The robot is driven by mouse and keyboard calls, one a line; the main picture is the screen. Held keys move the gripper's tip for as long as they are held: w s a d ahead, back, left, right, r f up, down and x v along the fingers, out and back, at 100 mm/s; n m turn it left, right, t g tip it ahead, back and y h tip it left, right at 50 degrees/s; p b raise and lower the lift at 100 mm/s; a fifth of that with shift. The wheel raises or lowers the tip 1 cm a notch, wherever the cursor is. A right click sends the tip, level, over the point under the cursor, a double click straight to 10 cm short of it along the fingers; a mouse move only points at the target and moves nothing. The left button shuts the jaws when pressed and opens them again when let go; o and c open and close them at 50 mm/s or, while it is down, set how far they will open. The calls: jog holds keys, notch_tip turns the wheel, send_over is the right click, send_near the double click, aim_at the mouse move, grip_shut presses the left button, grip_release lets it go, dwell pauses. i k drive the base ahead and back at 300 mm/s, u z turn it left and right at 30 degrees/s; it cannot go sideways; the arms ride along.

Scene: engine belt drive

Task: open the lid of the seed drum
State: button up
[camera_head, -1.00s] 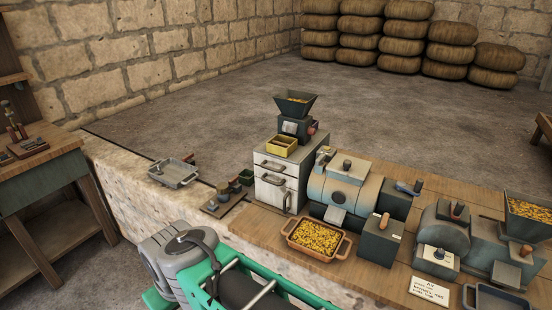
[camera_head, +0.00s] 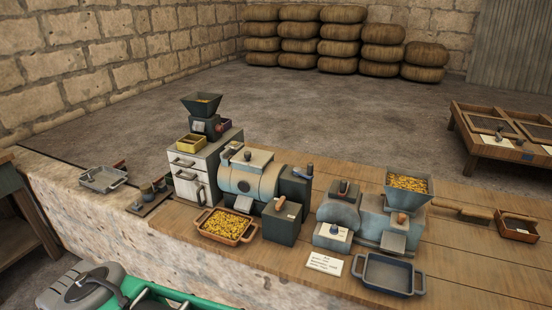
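A pale blue rounded drum (camera_head: 240,184) stands on the wooden bench, right of the white drawer cabinet; it looks like the seed drum. A flat beige lid (camera_head: 259,160) with a small dark knob lies on its top and looks shut. A second, greyer rounded machine (camera_head: 338,213) stands further right with a handle on top; I cannot tell its role for sure. My gripper is not in the picture.
A tray of yellow seeds (camera_head: 222,229) stands before the drum, with a dark box (camera_head: 282,225) beside it. A hopper (camera_head: 408,189) and an empty tray (camera_head: 391,286) are at the right. A green-framed grey machine (camera_head: 85,287) is at the bottom left.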

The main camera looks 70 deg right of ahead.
aim_at(247, 156)
jog(key=u, duration=0.2)
jog(key=k, duration=0.15)
jog(key=z, duration=0.95)
